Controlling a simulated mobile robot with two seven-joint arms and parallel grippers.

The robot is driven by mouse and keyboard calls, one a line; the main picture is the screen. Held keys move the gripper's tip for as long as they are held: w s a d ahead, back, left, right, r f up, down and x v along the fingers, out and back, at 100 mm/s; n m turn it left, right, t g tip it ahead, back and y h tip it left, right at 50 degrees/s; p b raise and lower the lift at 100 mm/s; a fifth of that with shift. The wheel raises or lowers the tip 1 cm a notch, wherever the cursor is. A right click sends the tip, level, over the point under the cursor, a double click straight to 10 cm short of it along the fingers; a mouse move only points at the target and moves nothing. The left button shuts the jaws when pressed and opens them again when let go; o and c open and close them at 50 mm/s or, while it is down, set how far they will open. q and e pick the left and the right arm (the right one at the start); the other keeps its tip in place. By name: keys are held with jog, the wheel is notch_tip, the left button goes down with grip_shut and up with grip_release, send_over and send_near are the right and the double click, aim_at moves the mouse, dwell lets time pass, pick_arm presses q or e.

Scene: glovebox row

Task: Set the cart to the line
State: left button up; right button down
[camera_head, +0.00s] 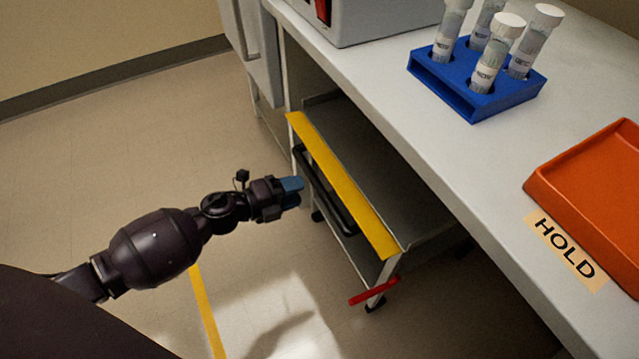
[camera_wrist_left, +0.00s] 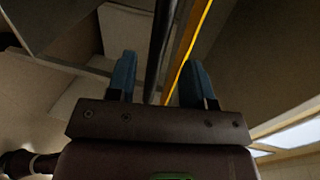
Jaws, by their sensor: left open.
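The cart (camera_head: 400,205) is a grey shelved frame standing partly under the bench, with a yellow stripe along its near top edge. A black handle bar (camera_head: 330,192) runs along that side, and a red lever (camera_head: 373,291) sticks out low by a caster. A yellow floor line (camera_head: 206,312) lies on the floor left of the cart. My left gripper (camera_head: 294,192) is open just left of the handle. In the left wrist view the handle (camera_wrist_left: 157,50) passes between the open blue fingers (camera_wrist_left: 158,80). I cannot tell whether they touch it. My right gripper is out of view.
The white bench (camera_head: 400,90) overhangs the cart. On it stand a blue rack (camera_head: 490,105) with several capped tubes, an orange tray (camera_head: 590,190) and a HOLD label (camera_head: 565,252). The floor left of the cart is clear.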

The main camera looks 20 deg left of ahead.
aim_at(318, 185)
pick_arm(q)
jog(key=shift+b+x, duration=0.45)
jog(key=shift+x, duration=2.75)
grip_shut()
